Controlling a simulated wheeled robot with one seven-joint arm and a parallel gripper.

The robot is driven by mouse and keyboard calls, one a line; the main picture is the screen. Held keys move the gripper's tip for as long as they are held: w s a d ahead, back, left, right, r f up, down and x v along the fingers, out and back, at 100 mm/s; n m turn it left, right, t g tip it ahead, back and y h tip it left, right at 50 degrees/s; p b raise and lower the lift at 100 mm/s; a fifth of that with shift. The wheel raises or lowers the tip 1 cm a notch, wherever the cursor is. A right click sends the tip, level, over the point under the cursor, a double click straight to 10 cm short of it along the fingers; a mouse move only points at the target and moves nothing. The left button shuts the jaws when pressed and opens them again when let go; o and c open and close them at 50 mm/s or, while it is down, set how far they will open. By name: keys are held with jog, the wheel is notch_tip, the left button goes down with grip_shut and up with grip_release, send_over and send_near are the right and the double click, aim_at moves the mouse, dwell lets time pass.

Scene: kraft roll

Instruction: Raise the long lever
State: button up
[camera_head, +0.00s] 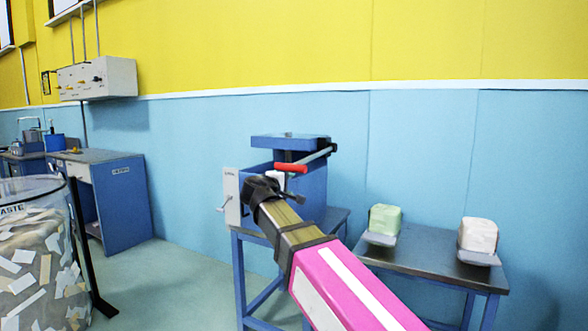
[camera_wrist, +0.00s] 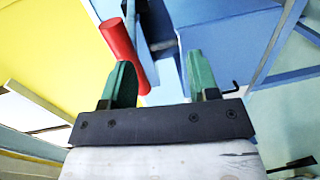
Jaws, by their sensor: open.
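The lever has a red grip (camera_head: 291,167) on a dark grey arm (camera_head: 318,155) and sits at the top right of a blue machine (camera_head: 312,183). My gripper, at the end of my pink arm, is in front of the machine in the head view, and its fingers are hard to make out there. In the wrist view my gripper (camera_wrist: 162,78) is open, with two green fingers apart and nothing held. The red grip (camera_wrist: 119,42) lies at the left finger, which partly hides it. I cannot tell whether they touch.
A small crank (camera_head: 223,207) is on the machine's left plate. A dark table (camera_head: 428,257) to the right holds a green block (camera_head: 385,219) and a white block (camera_head: 479,235) on grey trays. A waste bin (camera_head: 38,250) stands at the left, with open floor between.

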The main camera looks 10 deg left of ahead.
aim_at(291, 167)
notch_tip(291, 167, up, 4)
jog(key=s+a+t, duration=0.1)
jog(key=a, duration=0.2)
jog(key=shift+n, duration=0.3)
jog(key=x, duration=1)
jog(key=shift+w+d, duration=0.1)
jog(key=shift+d, duration=0.15)
jog(key=shift+r, duration=0.15)
grip_shut()
